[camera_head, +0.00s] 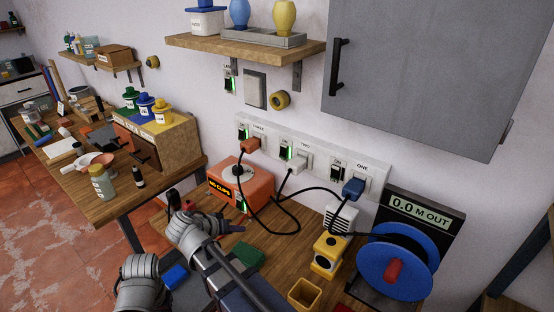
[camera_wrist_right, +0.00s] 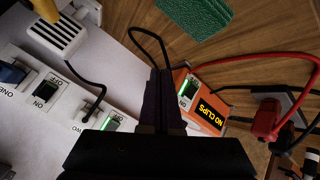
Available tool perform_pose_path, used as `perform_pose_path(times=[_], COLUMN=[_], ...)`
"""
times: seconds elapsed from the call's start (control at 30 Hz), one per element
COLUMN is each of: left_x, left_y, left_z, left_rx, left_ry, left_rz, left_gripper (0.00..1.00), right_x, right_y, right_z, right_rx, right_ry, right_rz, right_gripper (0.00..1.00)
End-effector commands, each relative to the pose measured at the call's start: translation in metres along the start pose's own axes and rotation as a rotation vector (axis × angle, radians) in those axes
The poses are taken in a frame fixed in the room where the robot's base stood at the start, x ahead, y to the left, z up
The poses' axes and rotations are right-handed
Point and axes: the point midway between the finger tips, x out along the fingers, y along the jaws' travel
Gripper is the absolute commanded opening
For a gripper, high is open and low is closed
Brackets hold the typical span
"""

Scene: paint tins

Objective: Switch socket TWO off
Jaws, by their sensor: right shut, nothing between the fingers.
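Socket TWO is the middle outlet on the white wall strip. A white plug (camera_head: 297,164) with a black cable sits in it. Its rocker switch (camera_head: 286,152) is lit green; the switch also shows in the right wrist view (camera_wrist_right: 110,124), partly hidden behind my gripper body. My right gripper (camera_head: 174,199) is left of and in front of the strip, apart from the switch in the head view. In the right wrist view its dark fingers (camera_wrist_right: 160,78) are shut and empty. My left gripper's jaws do not show.
Socket ONE's switch (camera_head: 337,172) is unlit, beside a blue plug (camera_head: 353,188). Socket THREE's switch (camera_head: 243,132) is lit green, beside an orange plug (camera_head: 250,146). An orange box (camera_head: 256,185) stands below the strip. Loose black cables hang there. A blue reel (camera_head: 390,262) stands right.

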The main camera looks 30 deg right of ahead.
Motion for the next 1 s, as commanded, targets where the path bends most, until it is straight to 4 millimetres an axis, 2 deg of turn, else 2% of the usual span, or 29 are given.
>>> perform_pose_path(times=[0.03,0.1,0.2,0.33,0.5,0.8,1.0], left_x=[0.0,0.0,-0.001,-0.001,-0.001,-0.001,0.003], left_y=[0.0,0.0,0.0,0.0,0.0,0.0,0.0], left_z=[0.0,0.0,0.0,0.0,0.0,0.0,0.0], left_rx=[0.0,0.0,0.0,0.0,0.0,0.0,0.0], left_ry=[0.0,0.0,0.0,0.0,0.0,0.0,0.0], left_rz=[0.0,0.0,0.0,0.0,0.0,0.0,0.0], left_gripper=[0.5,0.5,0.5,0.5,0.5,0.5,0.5], right_x=[0.007,0.01,0.009,0.004,0.0,0.0,0.014], right_y=[0.009,0.023,0.041,0.055,0.062,0.062,0.067], right_z=[-0.032,-0.067,-0.108,-0.14,-0.156,-0.156,-0.163], right_rx=[0.114,0.259,0.419,0.544,0.605,0.608,0.609], right_ry=[0.087,0.212,0.37,0.512,0.587,0.59,0.588], right_rz=[0.058,0.115,0.161,0.179,0.18,0.18,0.183], right_gripper=[0.0,0.0,0.0,0.0,0.0,0.0,0.0])
